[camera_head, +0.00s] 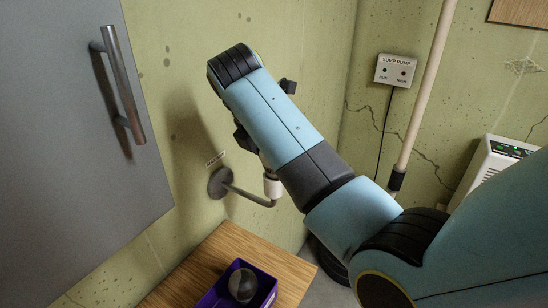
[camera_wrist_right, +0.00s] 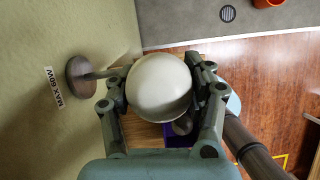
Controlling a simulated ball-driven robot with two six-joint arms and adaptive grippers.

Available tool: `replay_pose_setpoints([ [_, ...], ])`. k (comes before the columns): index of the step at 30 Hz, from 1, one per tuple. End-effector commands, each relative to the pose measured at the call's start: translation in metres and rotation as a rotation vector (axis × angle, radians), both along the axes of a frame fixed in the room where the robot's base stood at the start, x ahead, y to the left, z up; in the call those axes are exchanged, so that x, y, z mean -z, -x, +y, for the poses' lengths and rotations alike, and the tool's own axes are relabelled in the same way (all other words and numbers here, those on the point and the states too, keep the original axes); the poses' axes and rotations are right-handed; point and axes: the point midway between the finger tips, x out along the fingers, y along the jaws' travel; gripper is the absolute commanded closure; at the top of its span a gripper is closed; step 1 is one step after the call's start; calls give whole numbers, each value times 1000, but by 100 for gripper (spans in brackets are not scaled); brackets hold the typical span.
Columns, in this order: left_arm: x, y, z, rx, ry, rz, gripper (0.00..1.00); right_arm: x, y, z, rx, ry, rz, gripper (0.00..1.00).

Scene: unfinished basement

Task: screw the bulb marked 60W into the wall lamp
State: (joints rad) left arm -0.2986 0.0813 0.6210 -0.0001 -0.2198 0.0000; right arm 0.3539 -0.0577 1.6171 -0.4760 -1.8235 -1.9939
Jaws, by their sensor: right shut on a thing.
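The wall lamp (camera_head: 220,183) has a round dark plate on the green wall and a bent arm that ends in an upright white socket (camera_head: 272,187). The lamp's plate also shows at the left of the right wrist view (camera_wrist_right: 80,76). My right gripper (camera_wrist_right: 162,84) is shut on a round white bulb (camera_wrist_right: 160,88), one finger on each side. The bulb hides the socket in the wrist view. In the head view my forearm covers most of this gripper, just above the socket. I cannot tell whether bulb and socket touch. No marking shows on the bulb. My left gripper is not in view.
A purple bin (camera_head: 266,297) holding a dark, clear-looking bulb (camera_head: 242,285) stands on a wooden table (camera_head: 226,250) below the lamp. A grey cabinet door (camera_head: 80,190) with a bar handle is at left. A pipe (camera_head: 424,95) and a sump pump box (camera_head: 396,70) are at right.

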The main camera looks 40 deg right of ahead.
Motion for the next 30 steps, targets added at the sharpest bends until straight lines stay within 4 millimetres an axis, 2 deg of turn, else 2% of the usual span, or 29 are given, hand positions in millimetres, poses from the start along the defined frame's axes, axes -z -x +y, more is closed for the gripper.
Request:
replay_pose_setpoints([
  [6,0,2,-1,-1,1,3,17,0,0,0,17,-1,0,80],
  [12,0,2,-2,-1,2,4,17,0,-1,0,252,-1,0,80],
  [16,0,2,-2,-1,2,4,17,0,-1,0,301,-1,-1,80],
  [22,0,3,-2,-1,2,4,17,0,-1,0,530,-1,0,80],
  [29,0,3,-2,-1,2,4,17,0,0,1,565,-3,0,80],
  [30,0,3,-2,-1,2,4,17,0,0,1,565,-2,-1,45],
])
